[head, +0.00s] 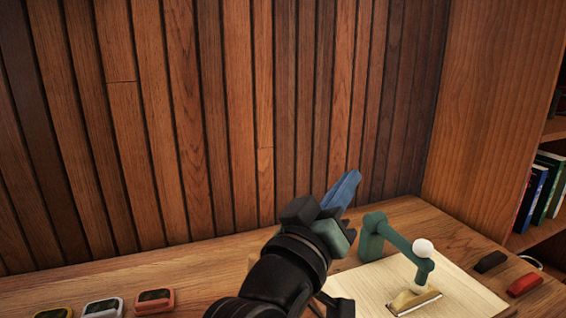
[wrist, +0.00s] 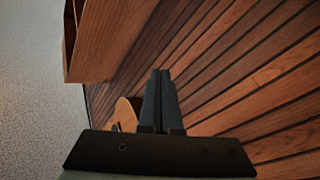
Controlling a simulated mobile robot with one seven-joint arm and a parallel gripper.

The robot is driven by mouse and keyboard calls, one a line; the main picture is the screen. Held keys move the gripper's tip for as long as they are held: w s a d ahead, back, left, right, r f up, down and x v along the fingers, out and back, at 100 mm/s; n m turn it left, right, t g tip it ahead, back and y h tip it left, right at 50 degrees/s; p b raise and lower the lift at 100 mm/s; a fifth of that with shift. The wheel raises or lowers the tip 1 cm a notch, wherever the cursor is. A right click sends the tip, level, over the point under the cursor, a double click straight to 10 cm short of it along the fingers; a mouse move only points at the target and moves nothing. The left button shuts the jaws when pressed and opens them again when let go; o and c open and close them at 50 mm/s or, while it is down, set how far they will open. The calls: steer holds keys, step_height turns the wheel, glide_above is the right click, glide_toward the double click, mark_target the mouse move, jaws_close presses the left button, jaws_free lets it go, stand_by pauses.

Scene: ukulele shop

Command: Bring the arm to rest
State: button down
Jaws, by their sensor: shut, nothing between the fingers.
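My gripper (head: 345,188) is above the wooden counter (head: 210,278) in the head view, its blue fingers pointing up and to the right in front of the slatted wall. In the wrist view my gripper (wrist: 160,75) has its two dark fingers together, with nothing between them. It holds nothing and appears clear of the objects on the counter. My dark wrist hides part of the counter and the left side of the pale board.
A pale board (head: 365,285) carries a green lever fixture (head: 395,240) with a white ball (head: 422,248). A black item (head: 490,262) and a red one (head: 524,285) lie right. Several small coloured devices (head: 103,307) sit front left. A bookshelf (head: 545,235) stands right.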

steer(key=s+a+r+t+y, duration=0.45)
steer(key=s+r, duration=0.35)
steer(key=r, duration=0.2)
steer(key=s+a+r+t+y, duration=0.45)
steer(key=s+r+y, duration=0.2)
steer(key=r, duration=0.25)
step_height(320, 180, up, 17)
steer(key=s+t+p, duration=0.1)
steer(key=p, duration=1.5)
steer(key=shift+s+a+p, duration=0.25)
steer(key=shift+p, duration=0.05)
stand_by(3.0)
